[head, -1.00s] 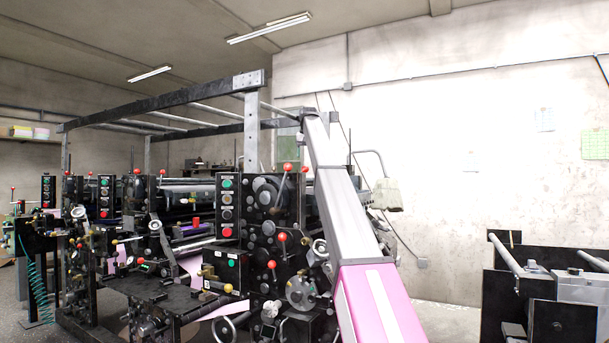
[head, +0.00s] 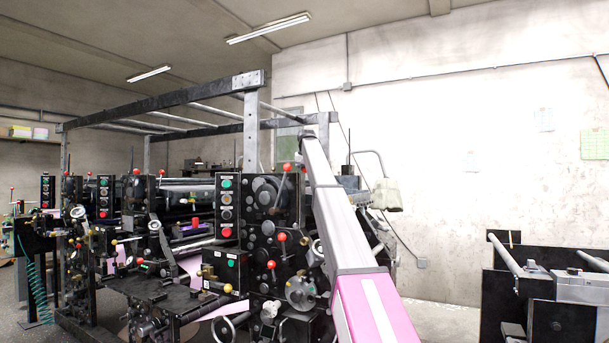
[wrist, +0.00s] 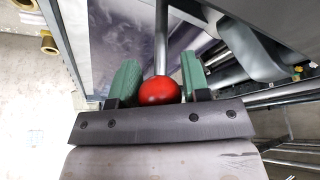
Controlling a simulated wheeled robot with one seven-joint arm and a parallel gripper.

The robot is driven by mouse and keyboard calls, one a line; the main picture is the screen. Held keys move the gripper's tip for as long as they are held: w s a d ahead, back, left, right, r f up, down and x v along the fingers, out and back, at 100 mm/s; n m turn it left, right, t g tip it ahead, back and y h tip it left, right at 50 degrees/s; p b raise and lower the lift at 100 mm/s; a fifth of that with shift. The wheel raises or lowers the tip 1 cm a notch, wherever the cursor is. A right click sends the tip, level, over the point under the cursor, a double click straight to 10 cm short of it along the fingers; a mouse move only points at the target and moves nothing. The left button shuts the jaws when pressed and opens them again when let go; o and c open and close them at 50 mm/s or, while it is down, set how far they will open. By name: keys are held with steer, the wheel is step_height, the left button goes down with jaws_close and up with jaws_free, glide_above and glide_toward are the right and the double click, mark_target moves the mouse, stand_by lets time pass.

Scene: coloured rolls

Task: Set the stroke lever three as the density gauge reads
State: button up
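In the wrist view my gripper (wrist: 160,75) has its two green fingers on either side of a red ball knob (wrist: 159,91). The knob fills the gap, and the fingers look shut on it. A grey metal lever rod (wrist: 161,38) runs from the knob. In the head view my gripper is hidden behind my arm and the press. The black press (head: 262,208) carries several red-knobbed levers, such as one low on its near side panel (head: 281,237). I cannot tell which one is lever three. I cannot make out a density gauge reading.
Button boxes (head: 227,208) are fixed to the press. A steel overhead frame (head: 180,98) spans it. Another dark machine (head: 545,300) stands at the right. Bare floor shows between the two machines. Metal bars (wrist: 290,95) lie right of my gripper in the wrist view.

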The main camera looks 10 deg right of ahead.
jaws_close()
steer(key=shift+s+a+r+t+h, duration=0.1)
steer(key=shift+s+a+t+h, duration=0.1)
steer(key=shift+s+a+t, duration=0.25)
steer(key=shift+s+a+t+h, duration=0.15)
steer(key=shift+s+t+h, duration=0.1)
steer(key=shift+s, duration=0.3)
steer(key=shift+s+a+r+t+h, duration=0.2)
steer(key=shift+s+a+t+h, duration=0.2)
steer(key=shift+t, duration=0.1)
steer(key=shift+o, duration=2.4)
jaws_free()
steer(key=shift+r, duration=0.1)
steer(key=v, duration=1)
steer(key=shift+s+r, duration=0.15)
steer(key=shift+r, duration=0.15)
